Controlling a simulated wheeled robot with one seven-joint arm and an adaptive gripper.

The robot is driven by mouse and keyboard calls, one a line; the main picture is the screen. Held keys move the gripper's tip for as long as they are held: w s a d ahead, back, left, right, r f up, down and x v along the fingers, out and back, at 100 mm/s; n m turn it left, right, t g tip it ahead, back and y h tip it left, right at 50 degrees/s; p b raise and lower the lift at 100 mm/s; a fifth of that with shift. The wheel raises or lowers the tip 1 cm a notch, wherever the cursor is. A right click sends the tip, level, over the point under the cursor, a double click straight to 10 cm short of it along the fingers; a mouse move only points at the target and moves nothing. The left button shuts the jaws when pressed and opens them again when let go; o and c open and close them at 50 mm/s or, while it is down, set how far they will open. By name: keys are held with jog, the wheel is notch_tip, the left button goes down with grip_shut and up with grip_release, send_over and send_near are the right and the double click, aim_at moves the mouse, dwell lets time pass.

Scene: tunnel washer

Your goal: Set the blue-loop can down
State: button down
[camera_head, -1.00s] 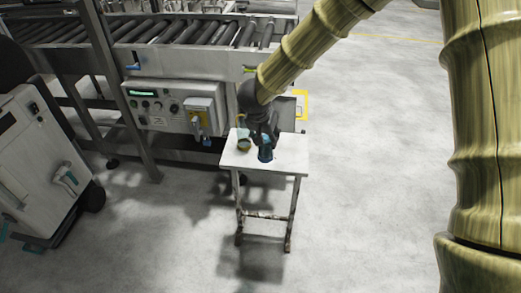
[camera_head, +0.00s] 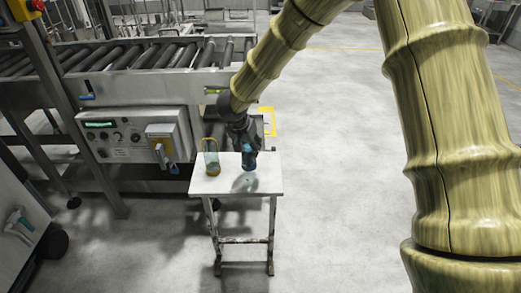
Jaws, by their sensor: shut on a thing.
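The blue-loop can (camera_head: 249,160) is a small dark blue-teal can at the small white table. My gripper (camera_head: 248,147) reaches down from above and is shut on its upper part. The can looks upright. A shadow lies on the tabletop below it, with a small gap, so it appears to be slightly above the surface. The gripper hides the top of the can and its loop. The white table (camera_head: 268,187) stands on thin worn legs.
A second can with a yellow loop (camera_head: 211,162) stands on the table's left side, close to my gripper. A control panel (camera_head: 130,140) and a roller conveyor (camera_head: 130,60) are behind the table. The table's right and front parts are clear.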

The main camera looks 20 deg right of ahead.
jog(key=w+d+f, duration=0.1)
jog(key=d+f, duration=0.3)
jog(key=d, duration=0.1)
dwell(0.5)
jog(key=c, duration=0.7)
grip_release()
jog(key=shift+f, duration=0.1)
jog(key=shift+w, duration=0.1)
jog(key=v, duration=1.2)
jog(key=shift+p, duration=0.35)
